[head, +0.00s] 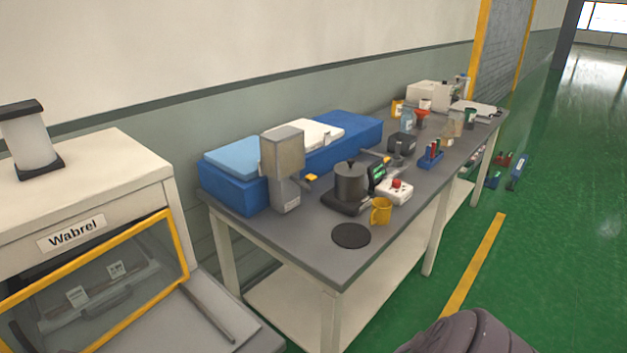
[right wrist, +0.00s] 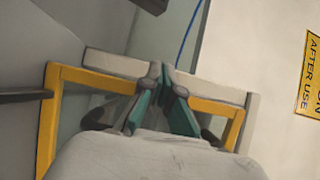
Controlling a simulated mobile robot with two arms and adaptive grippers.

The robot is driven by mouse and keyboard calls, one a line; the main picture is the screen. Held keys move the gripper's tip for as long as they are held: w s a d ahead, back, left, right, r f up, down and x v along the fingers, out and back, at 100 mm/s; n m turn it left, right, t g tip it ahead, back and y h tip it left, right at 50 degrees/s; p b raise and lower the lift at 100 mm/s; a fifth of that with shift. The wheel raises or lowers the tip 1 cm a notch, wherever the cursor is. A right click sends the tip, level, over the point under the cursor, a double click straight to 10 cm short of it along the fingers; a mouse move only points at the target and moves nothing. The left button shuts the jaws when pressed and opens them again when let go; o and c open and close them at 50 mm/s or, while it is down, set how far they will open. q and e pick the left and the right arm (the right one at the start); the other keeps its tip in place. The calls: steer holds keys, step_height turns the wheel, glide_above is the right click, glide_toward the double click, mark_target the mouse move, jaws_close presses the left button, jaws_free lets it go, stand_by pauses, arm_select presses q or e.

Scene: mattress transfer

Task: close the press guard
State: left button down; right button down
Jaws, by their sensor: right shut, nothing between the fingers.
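The press (head: 80,190), a cream machine labelled "Wabrel", stands at the left of the head view. Its guard (head: 178,245) is a clear panel in a yellow frame on the front, cut off by the picture's edge. Whether it is fully down, I cannot tell. In the right wrist view yellow frame parts of the guard (right wrist: 48,120) show on both sides of my right gripper (right wrist: 164,75). The gripper's teal-padded fingers are together and empty, in front of a pale bar; contact cannot be made out. My left gripper is in neither view.
A grey shelf with a dark rod (head: 207,312) lies beside the press. Green floor (head: 540,250) is open at the right.

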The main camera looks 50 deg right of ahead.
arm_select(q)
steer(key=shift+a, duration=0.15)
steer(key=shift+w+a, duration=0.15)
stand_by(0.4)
